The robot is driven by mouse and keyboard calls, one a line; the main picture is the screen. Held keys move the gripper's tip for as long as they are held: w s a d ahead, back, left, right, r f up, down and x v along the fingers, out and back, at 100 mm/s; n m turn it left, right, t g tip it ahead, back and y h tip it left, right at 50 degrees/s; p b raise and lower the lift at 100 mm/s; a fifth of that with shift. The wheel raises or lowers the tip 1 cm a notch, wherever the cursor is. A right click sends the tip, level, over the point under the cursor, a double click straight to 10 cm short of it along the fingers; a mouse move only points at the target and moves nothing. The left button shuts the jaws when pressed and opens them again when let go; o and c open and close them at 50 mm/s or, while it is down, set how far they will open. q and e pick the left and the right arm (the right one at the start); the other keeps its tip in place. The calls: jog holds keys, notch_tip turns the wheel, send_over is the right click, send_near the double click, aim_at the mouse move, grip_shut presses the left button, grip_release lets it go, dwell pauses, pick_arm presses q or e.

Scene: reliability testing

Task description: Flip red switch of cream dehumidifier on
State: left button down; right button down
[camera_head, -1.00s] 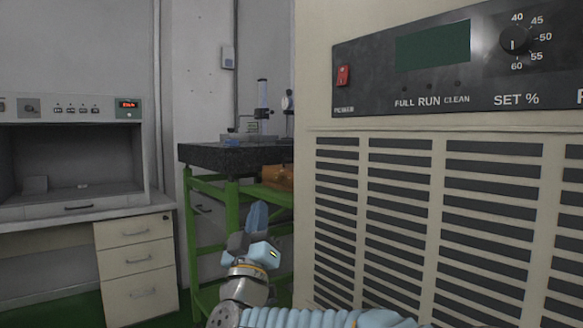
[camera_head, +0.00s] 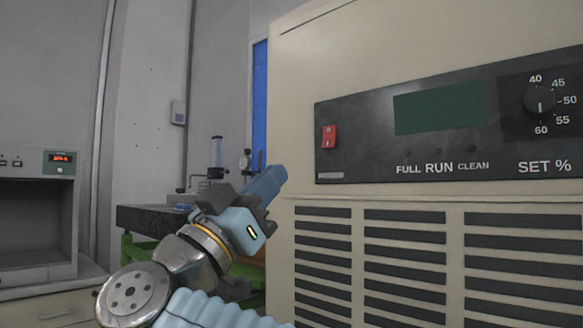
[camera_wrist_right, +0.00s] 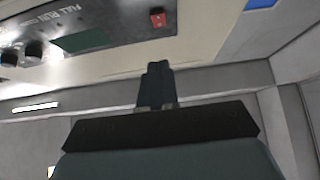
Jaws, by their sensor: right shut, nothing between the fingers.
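The cream dehumidifier (camera_head: 400,60) stands on the right in the head view. Its black control panel (camera_head: 360,165) carries a red rocker switch (camera_head: 329,136) at the left end, left of a dark green display (camera_head: 438,107). The switch also shows near the top of the right wrist view (camera_wrist_right: 158,17). My right gripper (camera_head: 276,176) is shut and empty, its fingertips a little below and left of the switch, apart from it. In the right wrist view the shut fingers (camera_wrist_right: 156,72) point toward the panel. My left gripper is not in view.
A dial (camera_head: 540,99) sits at the panel's right, and louvred vents (camera_head: 405,250) lie below. Behind my gripper is a dark-topped table (camera_head: 150,218) on a green frame with instruments. A grey cabinet (camera_head: 35,215) stands at far left. The space left of the switch looks clear.

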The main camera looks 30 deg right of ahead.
aim_at(329, 141)
jog(key=p+x, duration=0.1)
jog(key=x, duration=0.2)
jog(key=d+f+x, duration=0.1)
jog(key=x, duration=0.3)
jog(key=p+x, duration=0.1)
jog(key=x, duration=0.3)
jog(key=shift+w+d+f+p, duration=0.3)
jog(key=shift+w+d, duration=0.2)
jog(key=shift+d, duration=0.2)
jog(key=shift+f, duration=0.1)
